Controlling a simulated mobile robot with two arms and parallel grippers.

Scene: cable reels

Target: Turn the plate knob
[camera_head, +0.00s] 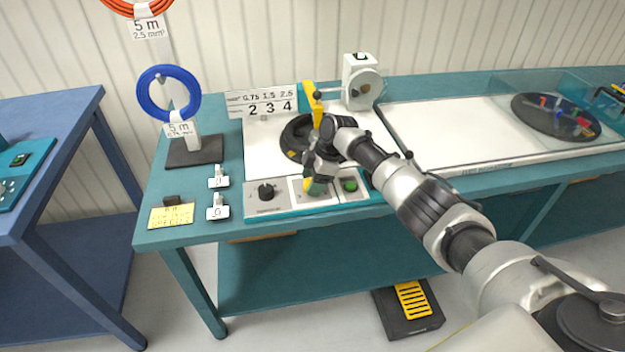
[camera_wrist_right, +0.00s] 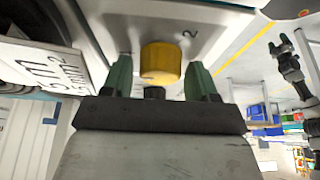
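A yellow knob (camera_wrist_right: 161,63) stands out from a pale panel in the right wrist view, with a "2" printed beside it. My right gripper (camera_wrist_right: 161,82) is open, with one green finger on each side of the knob and a visible gap to each. In the head view my right gripper (camera_head: 316,187) reaches down over the middle of the control panel (camera_head: 285,208) and mostly hides the knob. A small dark gripper (camera_wrist_right: 281,46) on an arm shows at the right of the wrist view, perhaps my left; its state is too small to tell.
A black knob (camera_head: 266,191) and a green button (camera_head: 350,185) flank the middle of the panel. Behind are a dark round plate (camera_head: 295,130), a yellow upright piece (camera_head: 312,98) and a white device (camera_head: 361,82). A blue cable reel (camera_head: 168,93) hangs on the left.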

